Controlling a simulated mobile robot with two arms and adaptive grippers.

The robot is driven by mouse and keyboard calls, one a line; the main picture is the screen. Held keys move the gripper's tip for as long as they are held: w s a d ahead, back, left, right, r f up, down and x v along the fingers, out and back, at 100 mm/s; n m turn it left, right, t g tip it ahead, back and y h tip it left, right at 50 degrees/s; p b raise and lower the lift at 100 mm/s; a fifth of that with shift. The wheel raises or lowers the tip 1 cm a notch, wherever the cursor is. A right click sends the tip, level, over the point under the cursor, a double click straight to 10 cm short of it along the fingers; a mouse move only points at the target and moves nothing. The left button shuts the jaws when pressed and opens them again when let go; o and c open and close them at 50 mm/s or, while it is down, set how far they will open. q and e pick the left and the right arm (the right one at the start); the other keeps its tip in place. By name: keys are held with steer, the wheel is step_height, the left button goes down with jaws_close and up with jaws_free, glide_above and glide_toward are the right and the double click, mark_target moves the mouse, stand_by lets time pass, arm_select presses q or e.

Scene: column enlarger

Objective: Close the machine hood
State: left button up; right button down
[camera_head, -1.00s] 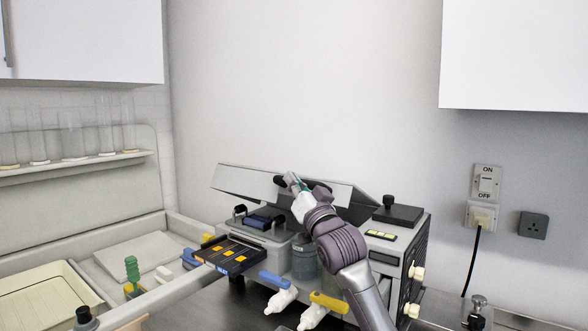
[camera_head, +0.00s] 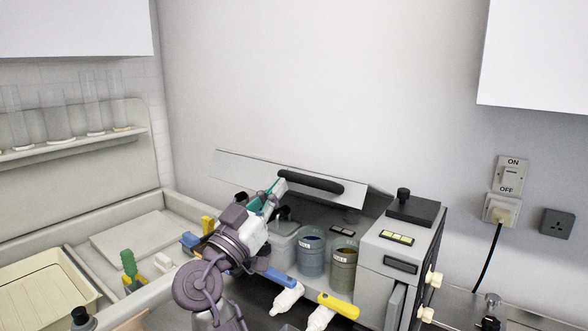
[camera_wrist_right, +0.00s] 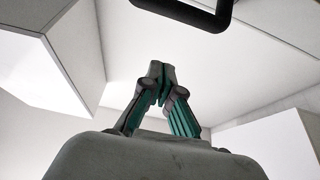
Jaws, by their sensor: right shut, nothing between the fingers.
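The machine hood (camera_head: 236,166) is a long pale panel standing raised and tilted at the back of the grey machine (camera_head: 370,262), with the machine's inside exposed below it. A dark bar handle (camera_head: 312,182) runs along the hood's front face. It also shows at the top of the right wrist view as a black bar (camera_wrist_right: 186,14). My right gripper (camera_head: 273,194) is shut and empty, just left of the handle's left end in the head view. In the wrist view its closed fingertips (camera_wrist_right: 160,82) point up below the handle, apart from it. My left gripper is not in view.
Two labelled canisters (camera_head: 311,255) stand in the machine. White bottles with blue and yellow levers (camera_head: 338,306) are in front. A sink (camera_head: 70,245) with trays lies left. A wall socket with a black cable (camera_head: 500,210) is at right. The wall above the hood is clear.

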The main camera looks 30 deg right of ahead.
step_height(320, 180, up, 5)
steer(key=p, duration=0.6)
glide_above(304, 176)
steer(key=s+a, duration=0.1)
steer(key=s, duration=0.1)
arm_select(q)
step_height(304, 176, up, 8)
steer(key=p, duration=0.1)
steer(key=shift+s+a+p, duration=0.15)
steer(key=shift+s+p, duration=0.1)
steer(key=shift+p, duration=0.05)
arm_select(e)
steer(key=shift+w+f, duration=0.15)
steer(key=shift+f, duration=1.05)
steer(key=shift+w+f, duration=0.1)
steer(key=shift+f, duration=1.1)
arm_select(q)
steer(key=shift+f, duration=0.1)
